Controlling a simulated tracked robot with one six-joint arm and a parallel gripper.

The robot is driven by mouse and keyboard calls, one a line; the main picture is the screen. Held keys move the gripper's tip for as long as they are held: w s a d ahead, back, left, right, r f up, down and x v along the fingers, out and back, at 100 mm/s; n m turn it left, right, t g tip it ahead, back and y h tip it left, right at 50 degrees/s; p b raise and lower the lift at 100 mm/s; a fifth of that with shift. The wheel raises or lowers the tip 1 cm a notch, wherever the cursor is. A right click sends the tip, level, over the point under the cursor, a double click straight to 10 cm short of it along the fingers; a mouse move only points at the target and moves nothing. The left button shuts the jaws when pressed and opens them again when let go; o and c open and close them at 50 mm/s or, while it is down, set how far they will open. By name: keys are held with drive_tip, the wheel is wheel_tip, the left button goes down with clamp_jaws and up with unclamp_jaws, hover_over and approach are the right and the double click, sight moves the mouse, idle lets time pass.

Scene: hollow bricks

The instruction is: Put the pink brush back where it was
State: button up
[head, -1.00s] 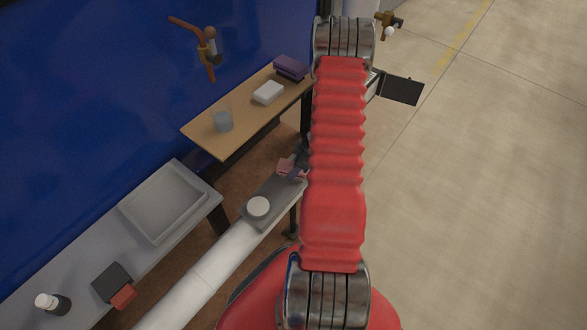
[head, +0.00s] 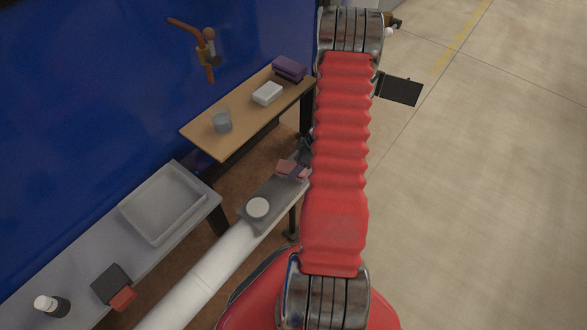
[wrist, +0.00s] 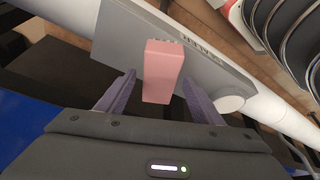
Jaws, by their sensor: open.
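The pink brush (wrist: 162,72) is a pink block with dark bristle tips just showing at its far end in the wrist view. It rests on a grey plate (wrist: 118,40) that sits over a white pipe. In the head view the brush (head: 291,168) lies at the far end of the plate (head: 268,190). My gripper (wrist: 158,79) is open, with purple fingers to either side of the brush and a visible gap at each side. In the head view my gripper is mostly hidden behind my red arm; a dark part shows beside the brush.
A white round piece (head: 258,207) sits on the plate's near end. A wooden shelf (head: 200,140) holds a grey cup (head: 222,122), a white block (head: 267,93) and purple blocks (head: 290,68). A grey tray (head: 135,208) stands on the left bench. The floor at right is mostly clear.

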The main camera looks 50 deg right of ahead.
drive_tip(key=v, duration=0.8)
drive_tip(key=shift+s+r, duration=0.1)
drive_tip(key=shift+r, duration=0.15)
idle(0.6)
drive_tip(key=shift+s+a+m, duration=0.1)
drive_tip(key=shift+a+m, duration=0.1)
drive_tip(key=shift+m, duration=1)
drive_tip(key=s+a+r+m+h, duration=0.1)
drive_tip(key=s+a+r, duration=0.2)
drive_tip(key=a+r, duration=1.5)
drive_tip(key=s+a+r+m+t+h, duration=0.1)
drive_tip(key=s+a+r, duration=0.3)
drive_tip(key=a+r, duration=1.3)
drive_tip(key=shift+a+r+m+t, duration=0.35)
drive_tip(key=shift+a+m, duration=0.25)
drive_tip(key=shift+a, duration=0.3)
